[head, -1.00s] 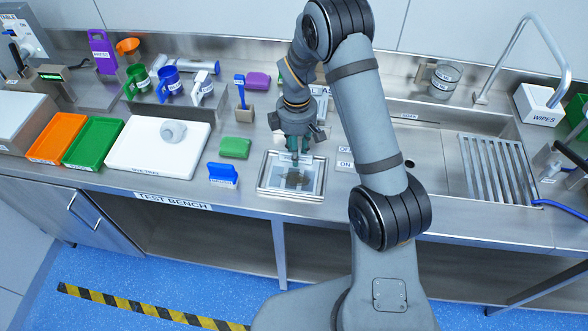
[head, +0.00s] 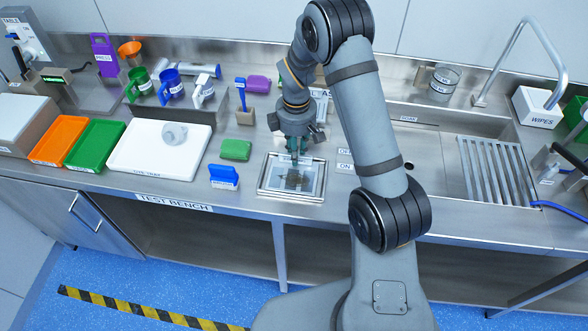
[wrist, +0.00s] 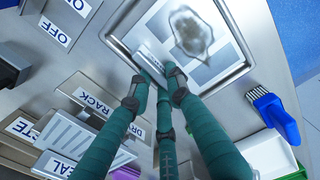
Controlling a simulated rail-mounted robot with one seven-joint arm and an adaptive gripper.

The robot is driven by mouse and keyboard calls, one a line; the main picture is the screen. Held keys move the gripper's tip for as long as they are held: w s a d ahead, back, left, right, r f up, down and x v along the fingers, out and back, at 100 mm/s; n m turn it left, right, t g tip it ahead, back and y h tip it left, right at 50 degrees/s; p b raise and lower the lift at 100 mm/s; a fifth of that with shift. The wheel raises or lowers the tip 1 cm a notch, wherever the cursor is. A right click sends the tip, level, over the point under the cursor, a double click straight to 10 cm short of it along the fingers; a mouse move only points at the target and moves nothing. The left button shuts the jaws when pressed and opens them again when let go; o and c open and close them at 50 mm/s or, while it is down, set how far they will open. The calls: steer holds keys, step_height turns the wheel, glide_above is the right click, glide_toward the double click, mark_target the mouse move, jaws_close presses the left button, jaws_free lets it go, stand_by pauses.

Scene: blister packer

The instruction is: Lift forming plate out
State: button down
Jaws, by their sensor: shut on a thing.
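A pale flat plate (head: 312,178) with grey rectangles, which I take to be the forming plate, shows within a square metal frame (head: 290,197) at the bench's front. It also shows in the wrist view (wrist: 207,72), with a brownish patch (wrist: 190,33) on it. My gripper (head: 296,160) points down over the frame's back side. In the wrist view, its green fingers (wrist: 158,78) are shut on a small pale labelled piece (wrist: 150,58) at the plate's edge. The fingertips hide part of it. I cannot tell whether the plate is clear of the frame.
A blue brush (head: 223,177) and a green block (head: 235,149) stand left of the frame. A white tray (head: 125,155) lies farther left. The labelled rack (wrist: 95,100) is near the fingers in the wrist view. A sink basin lies to the right.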

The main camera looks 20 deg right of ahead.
steer(key=shift+r+p, duration=0.6)
steer(key=shift+r, duration=0.3)
steer(key=shift+r+p, duration=1.2)
steer(key=shift+r, duration=0.4)
